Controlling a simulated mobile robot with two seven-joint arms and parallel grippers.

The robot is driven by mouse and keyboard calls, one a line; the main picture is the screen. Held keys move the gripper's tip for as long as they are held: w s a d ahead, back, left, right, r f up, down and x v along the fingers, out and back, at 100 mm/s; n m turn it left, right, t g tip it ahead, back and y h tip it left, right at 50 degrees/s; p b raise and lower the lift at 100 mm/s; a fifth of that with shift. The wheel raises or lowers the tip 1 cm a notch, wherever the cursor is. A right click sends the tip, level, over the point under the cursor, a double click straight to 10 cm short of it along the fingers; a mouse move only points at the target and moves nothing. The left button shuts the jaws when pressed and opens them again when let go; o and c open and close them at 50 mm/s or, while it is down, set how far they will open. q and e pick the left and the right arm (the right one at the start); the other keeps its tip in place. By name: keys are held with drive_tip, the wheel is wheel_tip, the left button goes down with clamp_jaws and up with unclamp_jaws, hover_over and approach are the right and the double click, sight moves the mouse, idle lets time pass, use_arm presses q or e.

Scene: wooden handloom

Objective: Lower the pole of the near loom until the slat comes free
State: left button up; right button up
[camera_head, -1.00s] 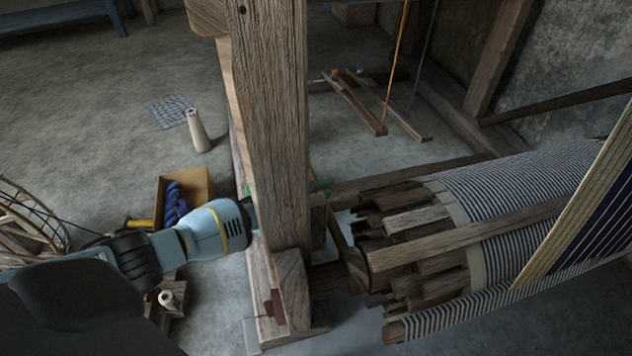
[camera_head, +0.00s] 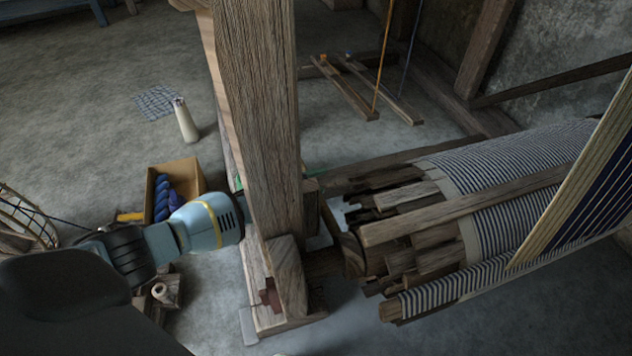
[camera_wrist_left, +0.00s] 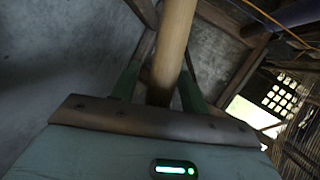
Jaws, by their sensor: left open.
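In the left wrist view a pale round pole (camera_wrist_left: 174,40) runs from the top edge down between the two green fingers of my left gripper (camera_wrist_left: 160,75). The fingers are apart, one on each side of the pole; I cannot tell whether either touches it. In the head view my left wrist (camera_head: 207,224) reaches the thick upright post of the near loom (camera_head: 262,130), which hides most of the fingers. The pole is not clear there. A long wooden slat (camera_head: 450,220) lies along the striped cloth roll; I cannot tell if it is the task's slat. My right gripper is not in view.
The striped cloth roll (camera_head: 520,165) fills the right side. Left of the post stand a box with blue yarn (camera_head: 176,180), a white cone (camera_head: 185,122) and a wicker basket (camera_head: 25,215). Treadles (camera_head: 345,90) lie behind. The floor at back left is mostly clear.

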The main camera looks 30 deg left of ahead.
use_arm(q)
drive_tip(key=p+v, duration=0.4)
drive_tip(key=v, duration=0.4)
idle(0.4)
